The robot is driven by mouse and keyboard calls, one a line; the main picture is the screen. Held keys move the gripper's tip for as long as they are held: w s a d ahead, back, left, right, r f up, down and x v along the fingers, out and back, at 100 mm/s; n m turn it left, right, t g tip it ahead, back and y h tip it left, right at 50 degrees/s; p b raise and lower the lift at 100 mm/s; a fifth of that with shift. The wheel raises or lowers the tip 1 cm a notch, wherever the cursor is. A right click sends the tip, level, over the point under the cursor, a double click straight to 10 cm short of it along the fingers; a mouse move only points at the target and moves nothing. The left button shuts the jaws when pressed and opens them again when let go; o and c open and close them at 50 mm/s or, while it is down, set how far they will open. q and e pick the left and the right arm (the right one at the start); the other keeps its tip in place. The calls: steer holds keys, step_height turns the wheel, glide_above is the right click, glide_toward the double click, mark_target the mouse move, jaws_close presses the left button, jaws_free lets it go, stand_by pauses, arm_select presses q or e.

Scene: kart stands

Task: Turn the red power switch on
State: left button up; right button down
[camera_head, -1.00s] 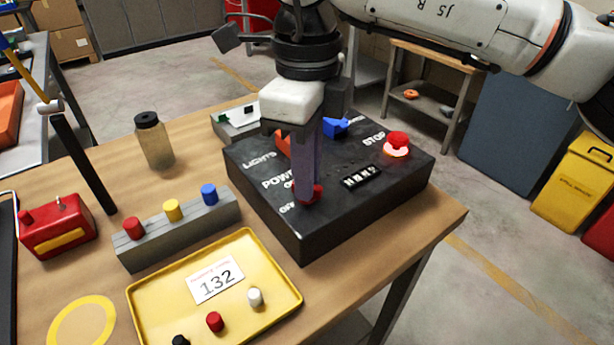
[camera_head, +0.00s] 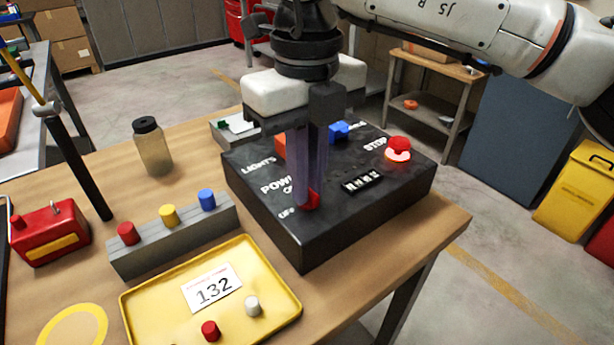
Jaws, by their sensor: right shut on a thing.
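The black control box (camera_head: 320,240) sits on the wooden table, with labels LIGHTS, POWER and STOP on its top. The red power switch (camera_head: 311,201) is beside the POWER label, partly covered by my right gripper (camera_head: 309,196). The right gripper points down from above, its fingers shut at the red switch. The finger bodies hide most of the switch, so its exact position is hard to tell. An orange-red switch (camera_head: 280,146) and a blue switch (camera_head: 339,131) sit further back on the box. My left gripper is not in view.
A red stop button (camera_head: 399,147) stands at the box's back right, near the fingers' side. A yellow tray (camera_head: 282,318) with a 132 card, a grey block (camera_head: 150,256) with coloured pegs, a jar (camera_head: 153,150) and a red box (camera_head: 48,232) stand left of it.

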stand_by(0.3)
steer(key=c, duration=1.8)
jaws_free()
steer(key=shift+c, duration=0.2)
steer(key=shift+r, duration=0.15)
step_height(320, 180, up, 10)
steer(key=p, duration=0.1)
